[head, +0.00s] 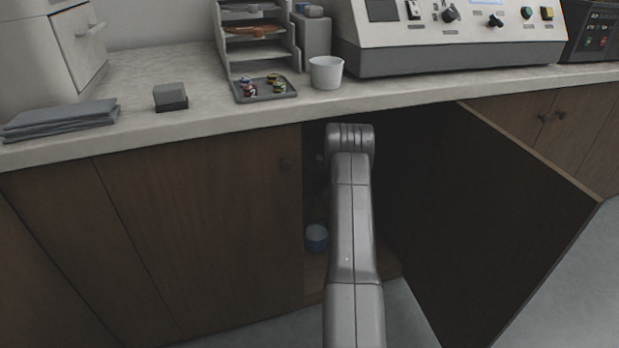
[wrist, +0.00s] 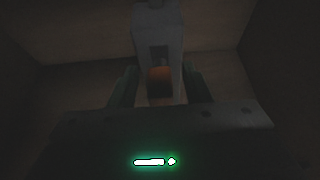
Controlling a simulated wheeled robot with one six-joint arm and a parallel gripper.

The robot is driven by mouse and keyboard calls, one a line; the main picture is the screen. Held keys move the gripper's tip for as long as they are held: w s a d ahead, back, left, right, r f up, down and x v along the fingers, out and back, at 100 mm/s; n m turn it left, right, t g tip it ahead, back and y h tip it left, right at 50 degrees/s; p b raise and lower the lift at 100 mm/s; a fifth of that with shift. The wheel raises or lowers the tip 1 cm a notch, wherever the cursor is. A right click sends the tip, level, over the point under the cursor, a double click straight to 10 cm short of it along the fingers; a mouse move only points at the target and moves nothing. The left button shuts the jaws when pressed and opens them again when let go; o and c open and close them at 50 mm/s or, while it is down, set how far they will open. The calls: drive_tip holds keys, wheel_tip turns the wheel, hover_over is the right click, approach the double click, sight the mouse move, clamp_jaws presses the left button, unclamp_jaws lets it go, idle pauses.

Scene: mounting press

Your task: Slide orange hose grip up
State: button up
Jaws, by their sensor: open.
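My gripper (wrist: 156,80) is open, with one dark finger on each side of the grip and the body. I cannot tell whether either finger touches it. In the head view my arm reaches into the open cabinet (head: 390,130) under the counter. The gripper and the orange grip are hidden there.
The cabinet door (head: 500,220) stands open to the right of my arm. A blue container (head: 316,238) sits inside the cabinet, left of the arm. Above, the counter (head: 210,118) holds a white cup (head: 326,72) and a small tray (head: 264,96).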

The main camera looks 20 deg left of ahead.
drive_tip(key=p+v, duration=0.2)
drive_tip(key=v, duration=1.1)
drive_tip(key=shift+s+d+r, duration=0.15)
drive_tip(key=shift+s+r, duration=0.05)
drive_tip(key=shift+s, duration=0.1)
drive_tip(key=shift+w, duration=0.1)
drive_tip(key=b+x, duration=0.2)
drive_tip(key=x, duration=1.1)
drive_tip(key=shift+w+f, duration=0.2)
drive_tip(key=shift+f, duration=0.15)
